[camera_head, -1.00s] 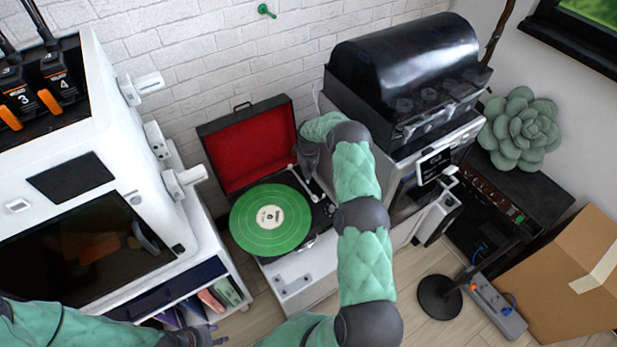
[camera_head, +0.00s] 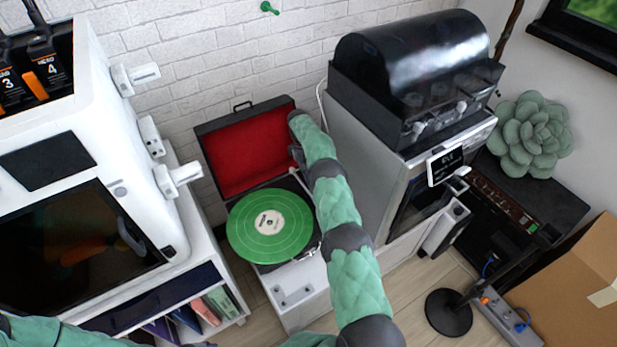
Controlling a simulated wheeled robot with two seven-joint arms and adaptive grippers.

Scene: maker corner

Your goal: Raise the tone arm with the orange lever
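The open record player (camera_head: 236,196) has a red-lined lid and a green record (camera_head: 270,226) with a pale label on its platter. The pale tone arm (camera_head: 303,184) shows in part along the right side of the record. I cannot make out the orange lever; my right arm covers part of that side. My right gripper (camera_head: 296,156) is at the back right of the player, by the lid's right edge and above the tone arm's rear end. Its fingers are small and partly hidden.
A white machine (camera_head: 130,200) stands close on the left. A tall cabinet with a black domed machine (camera_head: 410,70) stands close on the right of my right arm. A cardboard box (camera_head: 570,285), a power strip (camera_head: 508,318) and a round black stand base (camera_head: 448,313) are at lower right.

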